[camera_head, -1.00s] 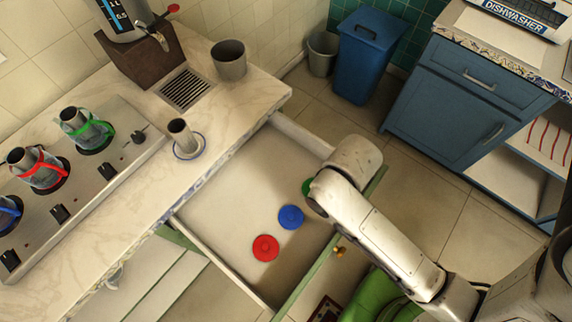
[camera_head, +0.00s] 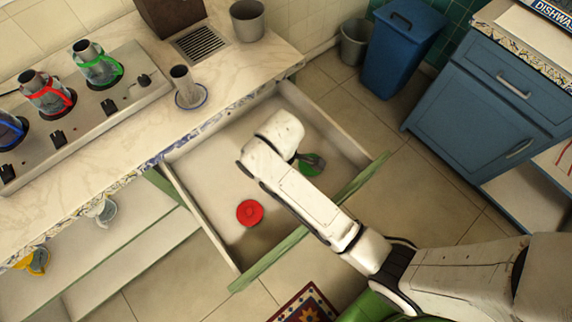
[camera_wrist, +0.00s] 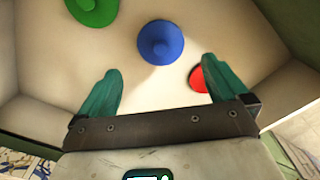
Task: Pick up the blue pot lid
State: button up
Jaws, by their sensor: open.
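The blue pot lid (camera_wrist: 160,42) lies on the drawer floor with its knob up. In the wrist view it is just ahead of my open gripper (camera_wrist: 162,85), between the lines of the two green fingers and apart from them. In the head view my arm hides the blue lid.
The red lid (camera_head: 250,213) lies in the open drawer (camera_head: 200,160); it also shows at the right in the wrist view (camera_wrist: 197,78). The green lid is at upper left there (camera_wrist: 93,8). The drawer's walls and green front (camera_head: 270,262) surround the lids. The counter (camera_head: 130,130) stands behind.

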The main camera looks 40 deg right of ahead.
notch_tip(320, 180, down, 9)
jog(key=shift+a+r, duration=0.15)
jog(key=shift+r, duration=0.05)
dwell(0.3)
jog(key=c, duration=0.9)
